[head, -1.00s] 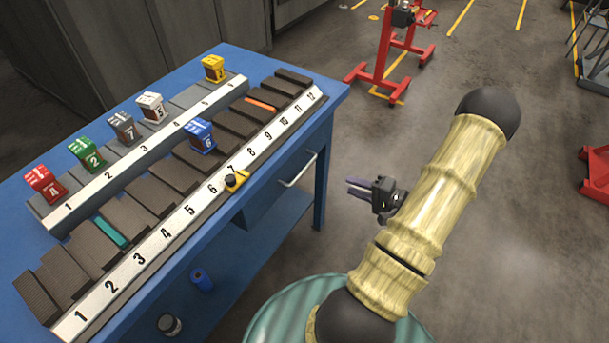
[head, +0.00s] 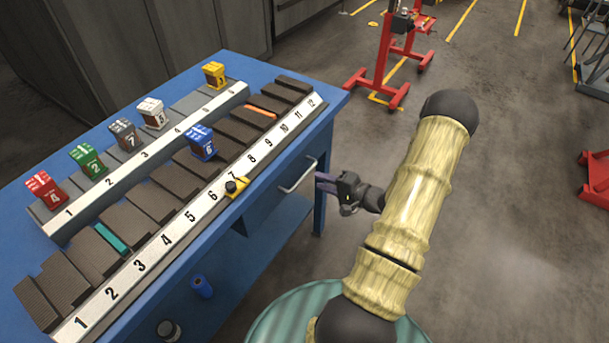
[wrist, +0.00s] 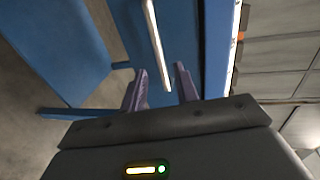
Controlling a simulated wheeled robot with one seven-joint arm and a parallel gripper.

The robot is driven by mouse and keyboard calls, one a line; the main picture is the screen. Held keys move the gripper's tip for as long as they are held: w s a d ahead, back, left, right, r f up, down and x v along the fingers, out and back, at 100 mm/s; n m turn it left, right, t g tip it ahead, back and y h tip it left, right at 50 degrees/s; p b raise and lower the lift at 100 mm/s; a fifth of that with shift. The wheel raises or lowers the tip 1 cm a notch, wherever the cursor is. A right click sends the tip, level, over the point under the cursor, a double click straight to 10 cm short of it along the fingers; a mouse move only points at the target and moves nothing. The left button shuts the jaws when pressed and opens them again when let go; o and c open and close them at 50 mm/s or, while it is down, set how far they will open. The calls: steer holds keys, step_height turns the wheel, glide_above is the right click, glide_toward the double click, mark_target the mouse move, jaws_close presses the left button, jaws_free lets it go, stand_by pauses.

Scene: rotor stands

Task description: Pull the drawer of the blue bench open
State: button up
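The blue bench (head: 62,190) stands at the left in the head view. Its drawer (head: 262,208) is under the top on the right side and looks shut. The drawer has a pale bar handle (head: 298,178), which also shows in the wrist view (wrist: 155,42). My gripper (head: 322,184) is just right of the handle in the head view. In the wrist view my gripper (wrist: 160,86) is open, with the handle's near end in line with the gap between its fingers. I cannot tell whether the handle is between the fingertips or just beyond them.
Numbered racks with dark pads and coloured blocks, such as a blue block (head: 202,142), cover the bench top. A yellow piece with a black knob (head: 235,187) sits at the front rack's edge. A red stand (head: 385,70) is farther back.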

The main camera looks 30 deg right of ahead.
mark_target(304, 174)
steer(key=x, duration=0.7)
steer(key=shift+w, duration=0.1)
jaws_close()
